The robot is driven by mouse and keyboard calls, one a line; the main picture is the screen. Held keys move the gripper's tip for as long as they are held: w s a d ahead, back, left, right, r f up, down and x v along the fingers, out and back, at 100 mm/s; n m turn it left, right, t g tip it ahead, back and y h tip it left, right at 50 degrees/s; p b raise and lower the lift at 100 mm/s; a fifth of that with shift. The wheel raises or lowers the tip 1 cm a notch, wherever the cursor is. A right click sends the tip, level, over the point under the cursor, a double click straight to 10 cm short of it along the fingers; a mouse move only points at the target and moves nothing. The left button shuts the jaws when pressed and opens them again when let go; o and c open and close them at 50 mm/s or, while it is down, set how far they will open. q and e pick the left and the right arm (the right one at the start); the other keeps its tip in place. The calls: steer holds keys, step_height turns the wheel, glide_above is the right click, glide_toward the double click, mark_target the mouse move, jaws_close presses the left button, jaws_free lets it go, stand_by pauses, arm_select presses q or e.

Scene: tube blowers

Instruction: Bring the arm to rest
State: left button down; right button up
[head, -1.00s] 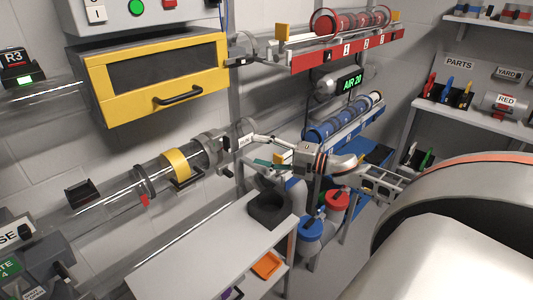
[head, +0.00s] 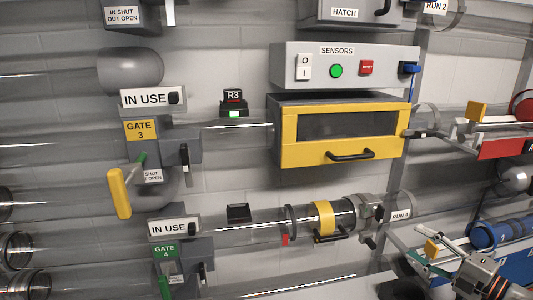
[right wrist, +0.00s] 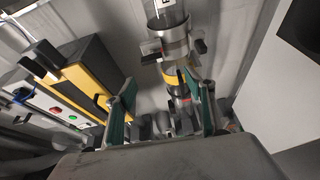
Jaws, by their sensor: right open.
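My right arm comes in from the lower right of the head view. Its gripper (head: 428,257) is open, just below and right of the RUN 4 tube end. In the right wrist view its two teal-padded fingers (right wrist: 163,97) stand apart with nothing between them. Beyond the fingers is the clear tube (right wrist: 172,50) with its grey collar and yellow band. That tube, with its yellow band (head: 323,217), also shows in the head view. My left gripper is in neither view now.
A yellow-framed hatch box (head: 345,132) is on the wall, under the SENSORS panel (head: 338,60). Gate 3 (head: 141,131) and gate 4 (head: 165,250) are at left. A red rack (head: 500,148) and blue canisters (head: 493,234) are at right, near my right arm.

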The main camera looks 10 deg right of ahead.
steer(key=s+a+f+m+h, duration=0.2)
steer(key=s+a+f+m, duration=0.15)
steer(key=f, duration=0.35)
steer(key=s+a+f+m+h, duration=0.1)
steer(key=s+a+f+m, duration=0.2)
steer(key=f, duration=0.4)
steer(key=s+a+f+m+g+h, duration=0.1)
steer(key=s+a+f+m+g, duration=0.1)
steer(key=s+a+f+m, duration=0.4)
steer(key=s+a+f+m+g+h, duration=0.1)
steer(key=s+a+f+m+g, duration=0.2)
steer(key=s+a+f+m, duration=0.3)
steer(key=s+a+f, duration=0.4)
steer(key=a, duration=0.6)
steer(key=shift+s+f, duration=0.2)
steer(key=shift+f, duration=0.05)
